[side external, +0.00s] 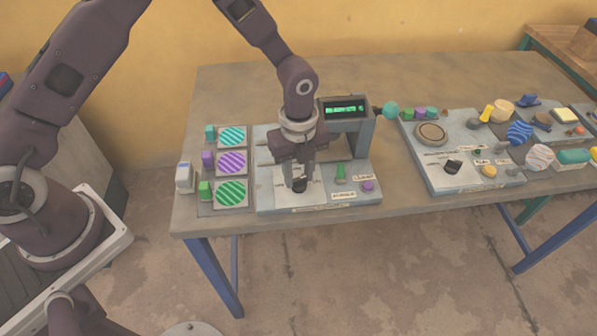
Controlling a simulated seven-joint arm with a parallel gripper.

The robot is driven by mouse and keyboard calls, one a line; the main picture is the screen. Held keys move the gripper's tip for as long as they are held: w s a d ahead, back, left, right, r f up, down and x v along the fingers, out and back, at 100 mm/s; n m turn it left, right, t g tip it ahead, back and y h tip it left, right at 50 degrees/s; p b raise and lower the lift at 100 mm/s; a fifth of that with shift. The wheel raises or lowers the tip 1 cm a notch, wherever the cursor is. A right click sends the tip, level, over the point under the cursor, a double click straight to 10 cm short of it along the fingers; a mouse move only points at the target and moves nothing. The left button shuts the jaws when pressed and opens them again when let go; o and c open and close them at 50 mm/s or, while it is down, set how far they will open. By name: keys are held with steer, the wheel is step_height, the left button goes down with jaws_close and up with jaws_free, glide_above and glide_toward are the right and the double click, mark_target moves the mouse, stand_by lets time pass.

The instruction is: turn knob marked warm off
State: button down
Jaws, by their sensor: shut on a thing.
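My gripper (299,183) points straight down over the front left part of the grey press base (262,188). Its fingers are shut on a small black knob (299,186) that stands on a pale plate (287,204). The fingers and wrist hide much of the knob and the marks around it, so its setting cannot be read. Another black knob (453,166) sits on the separate grey panel (435,180) to the right, clear of my gripper. The labels are too small to read surely.
The press head with a green lit display (344,109) stands close behind right of my gripper. A green switch (340,171) and purple button (367,186) are to its right. Striped plates (231,163) lie left. The table's front strip (390,208) is clear.

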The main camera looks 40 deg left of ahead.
steer(key=shift+n, duration=0.3)
steer(key=n, duration=0.7)
steer(key=shift+n, duration=0.3)
steer(key=n, duration=0.3)
steer(key=shift+s+n, duration=0.1)
steer(key=shift+n, duration=0.3)
steer(key=n, duration=0.8)
steer(key=shift+d, duration=0.15)
steer(key=n, duration=0.3)
steer(key=shift+n, duration=0.3)
steer(key=n, duration=0.6)
steer(key=shift+d, duration=0.1)
steer(key=shift+n, duration=0.3)
